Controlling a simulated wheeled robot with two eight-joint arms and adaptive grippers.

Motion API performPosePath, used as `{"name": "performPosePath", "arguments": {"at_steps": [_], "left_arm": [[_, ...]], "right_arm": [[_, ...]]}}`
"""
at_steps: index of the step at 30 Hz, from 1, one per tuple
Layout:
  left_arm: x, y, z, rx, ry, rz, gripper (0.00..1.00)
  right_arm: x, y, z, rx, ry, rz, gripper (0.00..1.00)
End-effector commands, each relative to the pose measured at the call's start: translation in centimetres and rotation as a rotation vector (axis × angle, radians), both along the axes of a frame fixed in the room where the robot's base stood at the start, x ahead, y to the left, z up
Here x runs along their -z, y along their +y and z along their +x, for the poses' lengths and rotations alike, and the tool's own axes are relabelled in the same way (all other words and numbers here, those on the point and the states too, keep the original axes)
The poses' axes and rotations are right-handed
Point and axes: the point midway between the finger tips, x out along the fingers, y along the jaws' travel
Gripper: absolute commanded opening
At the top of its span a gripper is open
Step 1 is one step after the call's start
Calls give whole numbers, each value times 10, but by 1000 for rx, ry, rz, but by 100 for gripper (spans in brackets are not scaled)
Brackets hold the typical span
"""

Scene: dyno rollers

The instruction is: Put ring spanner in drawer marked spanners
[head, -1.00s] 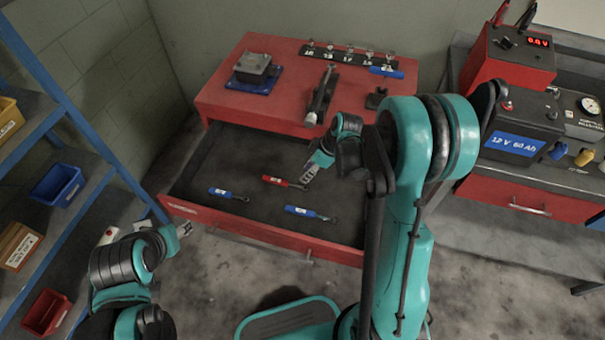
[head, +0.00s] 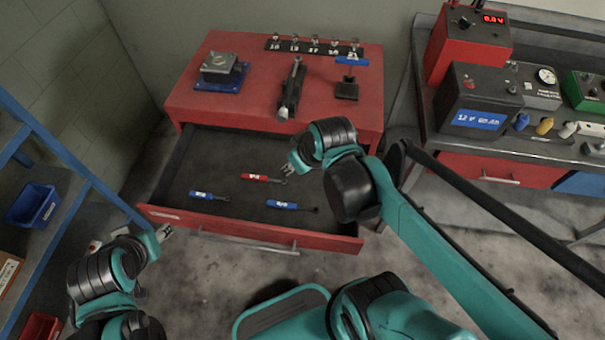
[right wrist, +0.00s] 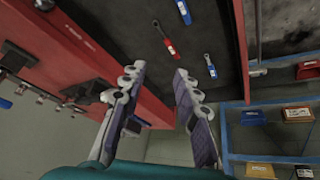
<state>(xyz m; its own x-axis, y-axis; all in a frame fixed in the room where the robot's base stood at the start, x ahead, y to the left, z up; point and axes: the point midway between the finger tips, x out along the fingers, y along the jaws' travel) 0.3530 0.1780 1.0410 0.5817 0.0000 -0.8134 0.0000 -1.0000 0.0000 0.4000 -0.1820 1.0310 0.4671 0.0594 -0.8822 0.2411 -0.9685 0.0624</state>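An open drawer (head: 300,236) of the red chest holds a red-handled spanner (head: 262,178) and two blue-handled spanners, one at left (head: 208,196) and one at right (head: 290,206). All lie flat on its dark floor. I cannot tell which one counts as the ring spanner. A pale label (head: 165,214) on the drawer front is unreadable. My right gripper (head: 290,166) is above the drawer, near the red spanner's end. In the right wrist view it (right wrist: 157,75) is open and empty, apart from the red spanner (right wrist: 164,38). My left gripper (head: 165,232) is left of the drawer front; its opening is unclear.
The chest top (head: 250,95) carries a vice-like block (head: 220,66), a long tool on a black holder (head: 291,90), a numbered rail (head: 313,47) and a stand with a blue label (head: 350,62). Shelving with bins (head: 36,203) is left; a bench with a battery (head: 480,108) is right.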

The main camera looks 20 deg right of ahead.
Motion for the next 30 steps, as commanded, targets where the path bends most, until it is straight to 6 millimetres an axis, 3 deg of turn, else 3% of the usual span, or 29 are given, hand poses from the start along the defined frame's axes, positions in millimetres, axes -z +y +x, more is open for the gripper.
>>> {"name": "performPosePath", "arguments": {"at_steps": [3,9,30], "left_arm": [[0,0,0,0,0,0,43],[0,0,0,0,0,0,43],[0,0,0,0,0,0,43]], "right_arm": [[-7,3,-26,114,-58,28,31],[-10,4,-45,223,-118,70,31],[-10,4,-47,240,-126,78,31]]}}
